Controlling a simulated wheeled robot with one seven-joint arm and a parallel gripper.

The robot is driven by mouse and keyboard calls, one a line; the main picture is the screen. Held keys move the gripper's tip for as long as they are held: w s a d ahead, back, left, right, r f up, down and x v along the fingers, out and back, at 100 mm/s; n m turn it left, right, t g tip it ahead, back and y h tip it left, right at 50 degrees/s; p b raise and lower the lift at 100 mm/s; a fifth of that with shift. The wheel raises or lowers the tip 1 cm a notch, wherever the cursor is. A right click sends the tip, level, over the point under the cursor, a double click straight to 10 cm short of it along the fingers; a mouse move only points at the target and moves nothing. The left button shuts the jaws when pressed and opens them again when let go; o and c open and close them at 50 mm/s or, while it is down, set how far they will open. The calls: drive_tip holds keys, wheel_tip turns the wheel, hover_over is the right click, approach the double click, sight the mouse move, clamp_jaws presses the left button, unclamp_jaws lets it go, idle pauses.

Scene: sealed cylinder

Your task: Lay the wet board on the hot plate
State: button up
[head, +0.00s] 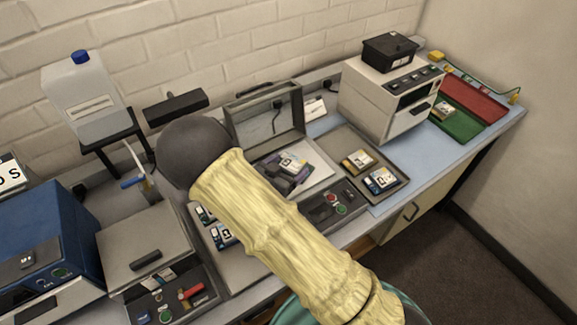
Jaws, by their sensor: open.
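My gripper (284,174) shows as dark shapes past my pale-sleeved arm, low over a light flat plate (322,172) in a unit with a raised frame-like lid. A small white and yellow board (293,163) is at the gripper's fingers, on or just above that plate. The jaws are open; I cannot tell whether they touch the board. My arm hides part of the plate. I cannot tell from the picture which board is wet, or whether this plate is the hot plate.
A dark tray (378,194) to the right holds two boards. A white oven-like box (392,95) carries a black box. Red (474,97) and green mats lie at far right. The raised lid (266,110) stands behind the plate. A blue machine (42,245) is at left.

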drive_tip(key=b+v, duration=0.2)
drive_tip(key=v, duration=0.9)
drive_tip(key=shift+s+a, duration=0.1)
drive_tip(key=shift+s, duration=0.15)
drive_tip(key=shift+w, duration=0.1)
drive_tip(key=w+y, duration=0.1)
drive_tip(key=w+d+g+y, duration=0.1)
drive_tip(key=w, duration=0.1)
drive_tip(key=w+d+y, duration=0.1)
drive_tip(key=w, duration=0.1)
drive_tip(key=shift+d+r+n+y, duration=0.1)
drive_tip(key=shift+r+n+y, duration=0.2)
drive_tip(key=shift+r+n, duration=0.1)
drive_tip(key=d+y, duration=0.1)
drive_tip(key=w+d+r+n+g+y, duration=0.1)
drive_tip(key=d+r+g+y, duration=0.1)
drive_tip(key=d, duration=0.1)
drive_tip(key=shift+w+n+y, duration=0.2)
drive_tip(key=shift+n+y, duration=0.2)
drive_tip(key=s+d+r+n+g, duration=0.3)
drive_tip(key=s+d+g, duration=0.3)
drive_tip(key=s+d, duration=0.8)
drive_tip(key=shift+s+d+r+n+g+y, duration=0.25)
drive_tip(key=shift+d+n, duration=0.25)
drive_tip(key=shift+d, duration=0.65)
